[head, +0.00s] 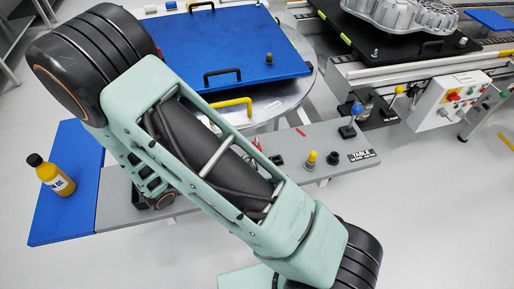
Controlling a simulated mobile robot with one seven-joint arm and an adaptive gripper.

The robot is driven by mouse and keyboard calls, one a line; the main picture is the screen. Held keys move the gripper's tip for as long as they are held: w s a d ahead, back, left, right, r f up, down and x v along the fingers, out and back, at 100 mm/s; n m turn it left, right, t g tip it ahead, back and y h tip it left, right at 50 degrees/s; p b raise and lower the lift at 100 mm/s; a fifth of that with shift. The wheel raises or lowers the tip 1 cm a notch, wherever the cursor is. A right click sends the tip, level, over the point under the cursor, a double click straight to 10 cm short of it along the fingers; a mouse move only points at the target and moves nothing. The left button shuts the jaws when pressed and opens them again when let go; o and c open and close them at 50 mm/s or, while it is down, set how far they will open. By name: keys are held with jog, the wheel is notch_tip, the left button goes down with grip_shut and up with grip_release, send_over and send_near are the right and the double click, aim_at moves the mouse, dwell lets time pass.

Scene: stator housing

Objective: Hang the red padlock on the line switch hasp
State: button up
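My arm crosses the middle of the head view, and no gripper fingers show. A small red thing (258,144) is partly hidden behind my arm on the grey bench ledge; I cannot tell whether it is the padlock. A thin red piece (300,131) lies near it on the ledge. A grey control box (441,99) with red, yellow and green controls is on the conveyor's side at right. I cannot make out a hasp on it.
The grey ledge (335,168) also holds a yellow-topped knob (311,160), a black knob (333,158) and a "TABLE" label (361,155). A yellow bottle (50,174) stands on a blue mat (72,215). A blue board (232,45) covers the round table. The floor at lower right is clear.

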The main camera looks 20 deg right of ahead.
aim_at(254, 146)
jog(key=x, duration=0.6)
jog(key=shift+w+d+f, duration=0.1)
jog(key=shift+d+f, duration=0.1)
jog(key=shift+f, duration=0.15)
grip_shut()
